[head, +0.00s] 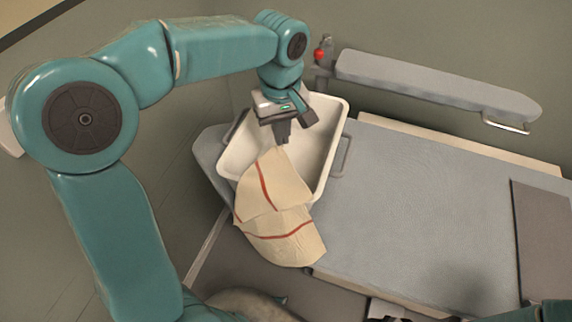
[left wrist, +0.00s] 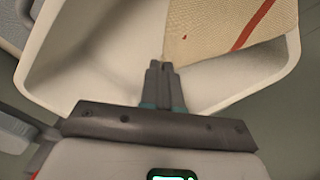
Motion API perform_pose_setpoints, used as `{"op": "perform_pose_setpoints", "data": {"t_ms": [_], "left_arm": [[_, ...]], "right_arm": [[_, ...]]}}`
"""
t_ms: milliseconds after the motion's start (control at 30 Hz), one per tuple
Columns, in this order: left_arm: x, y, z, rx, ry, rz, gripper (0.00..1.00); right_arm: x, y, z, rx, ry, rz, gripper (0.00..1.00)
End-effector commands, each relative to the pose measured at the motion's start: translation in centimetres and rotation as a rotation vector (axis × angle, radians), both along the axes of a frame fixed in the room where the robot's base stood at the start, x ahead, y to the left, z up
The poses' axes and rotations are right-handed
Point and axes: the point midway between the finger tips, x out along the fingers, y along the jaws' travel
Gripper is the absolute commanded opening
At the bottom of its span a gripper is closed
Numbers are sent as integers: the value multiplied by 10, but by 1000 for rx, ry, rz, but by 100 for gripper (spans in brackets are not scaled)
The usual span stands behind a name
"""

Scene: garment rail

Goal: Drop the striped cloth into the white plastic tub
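The striped cloth (head: 272,187), cream with red-brown stripes, hangs from my left gripper (head: 282,143). Its upper part lies across the near side of the white plastic tub (head: 236,160), and its lower part hangs outside over the near rim. In the left wrist view, my left gripper (left wrist: 160,66) has its fingers close together at the edge of the cloth (left wrist: 215,30), shut on it. The inside of the tub (left wrist: 90,60) shows around the fingers. At the bottom edge of the head view, a dark part (head: 385,312) may be my right gripper; its fingers cannot be made out.
A grey padded board (head: 400,190) lies right of the tub, with a dark panel (head: 540,235) at its far right. A narrow grey padded arm (head: 435,82) with a red knob (head: 319,54) stands behind. Open floor (head: 120,235) lies left.

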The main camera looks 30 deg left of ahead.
Motion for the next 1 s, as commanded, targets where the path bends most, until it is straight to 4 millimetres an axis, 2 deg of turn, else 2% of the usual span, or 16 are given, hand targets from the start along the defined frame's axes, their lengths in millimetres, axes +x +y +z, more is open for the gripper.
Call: {"op": "perform_pose_setpoints", "data": {"t_ms": [267, 300, 367, 567, 667, 700, 867, 900, 967, 1000], "left_arm": [[1, 0, -2, 0, 0, -1, 0], [1, 0, -2, 0, 0, -1, 15], [1, 1, -2, 0, 0, -1, 32], [1, 2, -2, 0, 0, 0, 32], [0, 3, -2, 0, 0, 0, 61], [0, 3, -2, 0, 0, 0, 64], [0, 3, -2, 0, 0, 0, 64], [0, 3, -2, 0, 0, 0, 67], [0, 3, -2, 0, 0, 0, 86], [0, 3, -2, 0, 0, 0, 99]], "right_arm": [[0, 0, -2, 0, 0, 0, 60], [0, 0, -2, 0, 0, 0, 60], [0, 0, -2, 0, 0, 0, 60], [0, 0, -2, 0, 0, 0, 60], [0, 0, -2, 0, 0, 0, 60], [0, 0, -2, 0, 0, 0, 60], [0, 0, -2, 0, 0, 0, 60], [0, 0, -2, 0, 0, 0, 60], [0, 0, -2, 0, 0, 0, 60], [0, 0, -2, 0, 0, 0, 60]]}}
